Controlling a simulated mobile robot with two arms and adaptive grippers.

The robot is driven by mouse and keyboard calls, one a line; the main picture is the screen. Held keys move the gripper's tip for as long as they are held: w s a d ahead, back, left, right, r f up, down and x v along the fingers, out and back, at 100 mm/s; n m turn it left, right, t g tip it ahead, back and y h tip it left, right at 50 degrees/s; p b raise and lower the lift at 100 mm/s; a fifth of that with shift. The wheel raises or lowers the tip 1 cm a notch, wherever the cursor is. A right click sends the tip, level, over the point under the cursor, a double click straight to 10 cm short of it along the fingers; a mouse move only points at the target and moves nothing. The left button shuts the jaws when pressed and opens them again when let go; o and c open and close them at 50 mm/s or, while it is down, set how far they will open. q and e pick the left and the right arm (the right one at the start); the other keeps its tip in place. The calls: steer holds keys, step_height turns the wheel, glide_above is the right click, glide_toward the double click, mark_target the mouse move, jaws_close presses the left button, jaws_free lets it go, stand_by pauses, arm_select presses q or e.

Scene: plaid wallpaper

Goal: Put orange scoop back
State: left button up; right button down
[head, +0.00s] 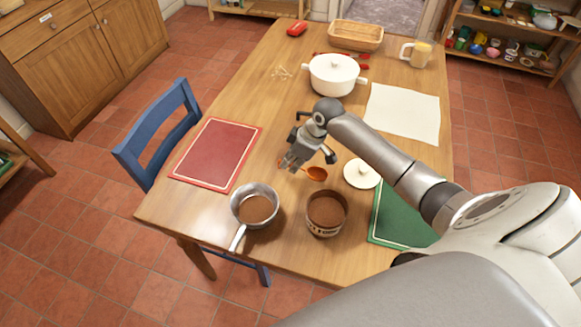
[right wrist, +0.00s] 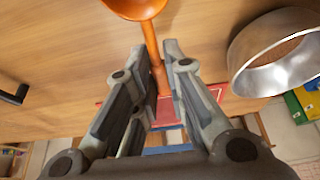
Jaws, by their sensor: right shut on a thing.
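The orange scoop (head: 317,174) is in my right gripper (head: 291,163), above the middle of the table. In the right wrist view its handle (right wrist: 153,50) runs between the fingers of my right gripper (right wrist: 175,62), which are shut on it. The scoop's bowl sticks out past the fingertips. An open round canister (head: 326,224) with brown powder stands near the table's front edge, below the scoop in the head view. A round cream lid (head: 361,174) lies behind and right of the canister. My left gripper is not in view.
A metal saucepan (head: 237,190) with brown contents stands left of the canister. A red board (head: 215,152) lies at left, a green board (head: 393,222) at right. A white pot (head: 334,77), a pale cloth (head: 402,113) and a wooden tray (head: 356,35) lie farther back. A blue chair (head: 160,125) stands left.

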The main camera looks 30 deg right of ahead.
steer(key=shift+w+f, duration=0.25)
steer(key=shift+f, duration=0.1)
step_height(320, 180, down, 2)
steer(key=shift+f+p, duration=0.1)
steer(key=shift+p, duration=0.3)
steer(key=shift+w+f, duration=0.1)
steer(key=shift+f, duration=0.4)
steer(key=shift+f, duration=0.2)
steer(key=c, duration=1.5)
jaws_free()
steer(key=shift+r, duration=0.1)
